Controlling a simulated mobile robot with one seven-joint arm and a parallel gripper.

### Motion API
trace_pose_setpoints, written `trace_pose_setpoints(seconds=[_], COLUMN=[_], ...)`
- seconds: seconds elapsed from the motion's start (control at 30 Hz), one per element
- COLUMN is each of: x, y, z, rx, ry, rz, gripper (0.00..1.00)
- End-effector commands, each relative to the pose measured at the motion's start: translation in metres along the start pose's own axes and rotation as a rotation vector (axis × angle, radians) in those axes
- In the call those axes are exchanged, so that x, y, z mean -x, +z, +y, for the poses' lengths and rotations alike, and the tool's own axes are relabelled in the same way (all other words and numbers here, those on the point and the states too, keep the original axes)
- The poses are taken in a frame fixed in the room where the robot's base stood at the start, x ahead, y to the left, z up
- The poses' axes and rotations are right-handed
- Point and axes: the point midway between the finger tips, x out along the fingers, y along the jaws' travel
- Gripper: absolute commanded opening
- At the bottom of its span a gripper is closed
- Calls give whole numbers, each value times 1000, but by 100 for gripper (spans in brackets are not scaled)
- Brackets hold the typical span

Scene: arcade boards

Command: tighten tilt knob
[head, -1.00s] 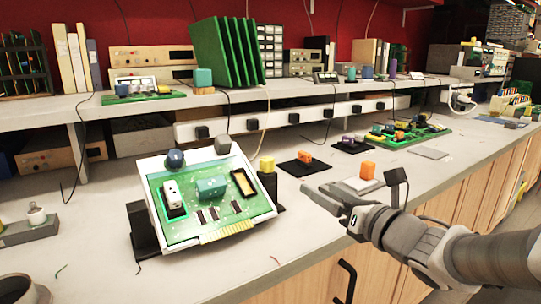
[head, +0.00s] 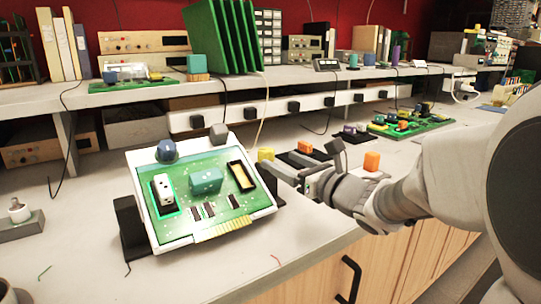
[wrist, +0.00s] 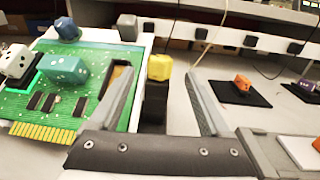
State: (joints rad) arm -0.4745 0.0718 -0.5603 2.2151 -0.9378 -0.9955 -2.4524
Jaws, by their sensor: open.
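A white tilted frame (head: 262,214) holds a green circuit board (head: 215,216) on black side supports. A yellow faceted knob (head: 265,154) sits at the frame's right side. In the wrist view the yellow knob (wrist: 160,67) tops a black post (wrist: 154,102) just right of the board. My gripper (head: 276,164) is at the frame's right edge, close to the knob. In the wrist view my open gripper (wrist: 160,78) has a finger on each side of the knob's line, with visible gaps. I cannot tell whether the tips reach the knob's depth. Nothing is held.
The frame's top edge carries a blue knob (head: 167,151) and a grey knob (head: 219,134). Black pads with an orange part (wrist: 243,82) and a purple part lie to the right. A shelf (head: 150,103) with a power strip runs behind. The bench front left is mostly clear.

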Motion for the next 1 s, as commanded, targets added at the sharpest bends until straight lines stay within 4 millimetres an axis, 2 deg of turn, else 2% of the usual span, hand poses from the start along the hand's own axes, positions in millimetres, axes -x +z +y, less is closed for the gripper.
trace_pose_setpoints(seconds=[0.1, 0.3, 0.5, 0.77, 1.0], x=[-26, -57, -69, -70, -70], y=[-2, -1, 0, 0, 0], z=[1, 0, 0, 0, 0], rx=[1, 0, -1, -2, -2], ry=[3, 1, 0, -1, -1], rz=[1, 0, 0, 0, 0], gripper=[81, 81, 81, 81, 39])
